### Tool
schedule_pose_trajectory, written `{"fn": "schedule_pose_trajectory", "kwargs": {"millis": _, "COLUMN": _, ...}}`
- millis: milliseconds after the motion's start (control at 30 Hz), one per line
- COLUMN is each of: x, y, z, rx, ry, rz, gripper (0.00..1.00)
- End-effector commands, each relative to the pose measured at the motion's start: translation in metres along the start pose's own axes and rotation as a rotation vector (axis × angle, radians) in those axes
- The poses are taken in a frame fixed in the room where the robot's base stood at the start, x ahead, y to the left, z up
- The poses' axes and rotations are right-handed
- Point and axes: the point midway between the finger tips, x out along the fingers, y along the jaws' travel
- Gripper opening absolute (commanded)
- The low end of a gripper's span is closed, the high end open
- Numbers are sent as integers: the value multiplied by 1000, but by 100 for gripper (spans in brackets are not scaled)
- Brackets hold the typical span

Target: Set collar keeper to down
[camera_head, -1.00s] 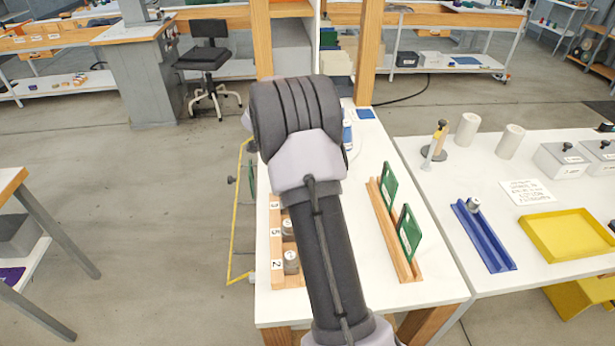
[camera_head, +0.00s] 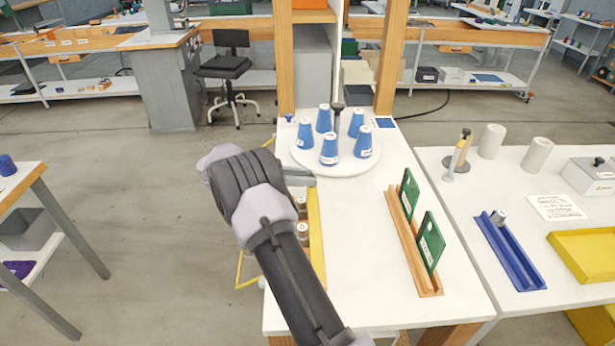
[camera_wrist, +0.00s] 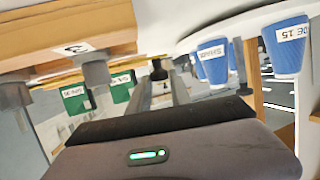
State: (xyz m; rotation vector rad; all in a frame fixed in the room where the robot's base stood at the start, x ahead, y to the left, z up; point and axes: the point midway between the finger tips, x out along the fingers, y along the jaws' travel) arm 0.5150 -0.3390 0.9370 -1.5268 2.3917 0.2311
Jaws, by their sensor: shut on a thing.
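The collar keeper (camera_head: 317,240) is a long yellow bar running along the right side of the grey collars (camera_head: 302,233) in the wooden rack. I cannot tell whether it touches the rack. In the wrist view the picture is turned over, and a yellow strip (camera_wrist: 110,67) shows along the wooden rack (camera_wrist: 70,38). My gripper (camera_wrist: 165,88) is shut at the far end of the rack, with a small dark part between its fingertips that appears to be the keeper's handle.
A white turntable (camera_head: 308,160) with several blue cones (camera_head: 329,150) stands just beyond my gripper. Green boards (camera_head: 430,243) stand in a wooden rail to the right. The white table between the two racks is clear. A blue channel (camera_head: 510,250) lies on the right table.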

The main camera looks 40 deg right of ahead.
Motion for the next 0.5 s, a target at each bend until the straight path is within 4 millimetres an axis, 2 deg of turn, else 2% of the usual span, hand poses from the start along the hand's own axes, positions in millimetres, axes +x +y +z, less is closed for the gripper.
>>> {"fn": "schedule_pose_trajectory", "kwargs": {"millis": 500, "x": -2, "y": -1, "z": 5, "rx": -26, "ry": 92, "rz": 8, "gripper": 0}}
